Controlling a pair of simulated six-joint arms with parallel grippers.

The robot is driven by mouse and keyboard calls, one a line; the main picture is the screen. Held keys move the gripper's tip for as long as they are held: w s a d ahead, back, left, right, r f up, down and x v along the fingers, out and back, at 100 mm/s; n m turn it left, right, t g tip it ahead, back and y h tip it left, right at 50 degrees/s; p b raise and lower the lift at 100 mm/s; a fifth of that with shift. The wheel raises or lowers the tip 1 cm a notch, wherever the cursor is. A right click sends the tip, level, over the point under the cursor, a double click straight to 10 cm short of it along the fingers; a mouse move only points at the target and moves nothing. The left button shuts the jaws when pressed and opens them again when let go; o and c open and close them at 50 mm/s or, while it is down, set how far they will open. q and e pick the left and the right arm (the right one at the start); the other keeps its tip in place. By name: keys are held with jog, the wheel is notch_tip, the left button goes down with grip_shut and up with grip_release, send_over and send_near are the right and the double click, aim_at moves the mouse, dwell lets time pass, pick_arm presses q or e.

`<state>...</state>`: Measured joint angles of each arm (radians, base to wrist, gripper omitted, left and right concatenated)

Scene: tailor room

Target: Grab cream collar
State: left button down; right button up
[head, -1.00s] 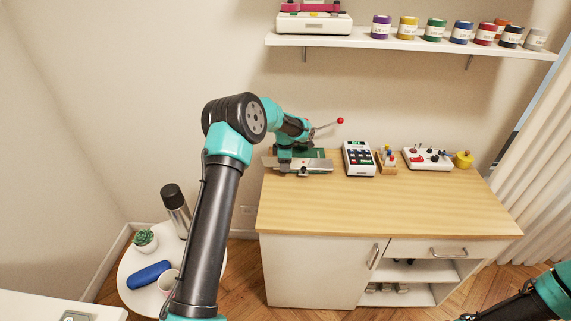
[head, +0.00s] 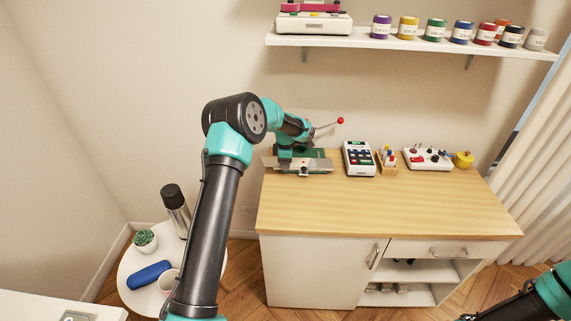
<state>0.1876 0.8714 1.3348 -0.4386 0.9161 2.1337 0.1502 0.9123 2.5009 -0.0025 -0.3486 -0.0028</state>
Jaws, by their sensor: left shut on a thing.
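No cream collar can be made out in the head view. My left arm reaches up over the wooden-topped cabinet (head: 380,210). My left gripper (head: 307,131), small and dark, is at a green and metal bench machine (head: 300,163) on the cabinet's back left. The exact contact is too small to see. My right arm shows only at the lower right edge, and its gripper is out of view.
A keypad device (head: 358,158), a small wooden holder (head: 387,161), a white tray (head: 428,158) and a yellow item (head: 463,160) line the cabinet's back. A round side table (head: 133,262) holds a flask (head: 174,205) and a blue case (head: 149,273). The cabinet's front is clear.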

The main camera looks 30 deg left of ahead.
pick_arm(q)
jog(key=shift+r, duration=0.2)
jog(key=shift+r, duration=1.6)
jog(key=s+d+r, duration=0.1)
jog(key=s+d, duration=0.7)
jog(key=s, duration=0.5)
jog(key=shift+s+r, duration=0.2)
jog(key=shift+s, duration=0.2)
